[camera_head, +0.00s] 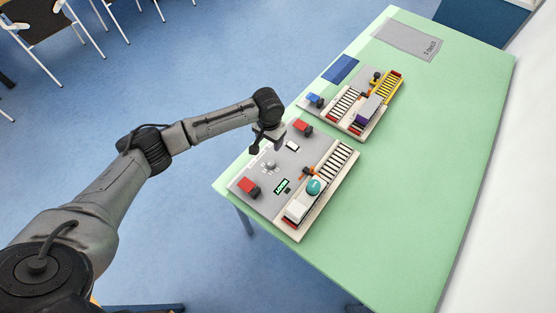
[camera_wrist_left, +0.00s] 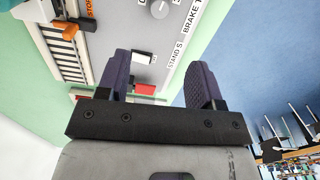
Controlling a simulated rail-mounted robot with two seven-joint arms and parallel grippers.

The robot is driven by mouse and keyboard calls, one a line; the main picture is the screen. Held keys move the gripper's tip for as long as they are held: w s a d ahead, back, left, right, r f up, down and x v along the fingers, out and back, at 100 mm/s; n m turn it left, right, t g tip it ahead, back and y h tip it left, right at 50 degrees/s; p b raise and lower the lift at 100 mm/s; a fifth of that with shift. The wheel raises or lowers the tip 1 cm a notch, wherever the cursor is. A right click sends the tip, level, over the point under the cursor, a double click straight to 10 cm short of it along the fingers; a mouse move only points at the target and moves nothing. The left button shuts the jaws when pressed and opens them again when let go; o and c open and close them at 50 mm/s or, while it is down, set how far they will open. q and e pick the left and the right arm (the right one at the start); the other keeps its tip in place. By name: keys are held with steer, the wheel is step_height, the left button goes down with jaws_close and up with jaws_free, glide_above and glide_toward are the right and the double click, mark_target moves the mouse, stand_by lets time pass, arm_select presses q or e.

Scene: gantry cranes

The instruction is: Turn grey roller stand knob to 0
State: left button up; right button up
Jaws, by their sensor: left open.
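The grey roller stand (camera_head: 262,177) lies on the green table, with a grey panel and a row of rollers along its right side. Its small grey knob (camera_head: 270,165) is on the panel; the dial mark is too small to read. In the left wrist view a round grey knob (camera_wrist_left: 160,8) shows at the top edge, partly cut off, near lettering "STAND S" and "BRAKE". My left gripper (camera_head: 266,146) is open and empty above the panel's far left edge, apart from the knob. Its two dark fingers (camera_wrist_left: 159,80) are spread in the wrist view. My right gripper is not in view.
A second roller stand (camera_head: 345,107) stands behind. The table's right side is clear.

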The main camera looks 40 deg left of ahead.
mark_target(271, 162)
arm_select(q)
step_height(271, 162, down, 12)
steer(key=shift+f+b, duration=0.1)
steer(key=shift+b, duration=0.85)
steer(key=shift+f, duration=0.75)
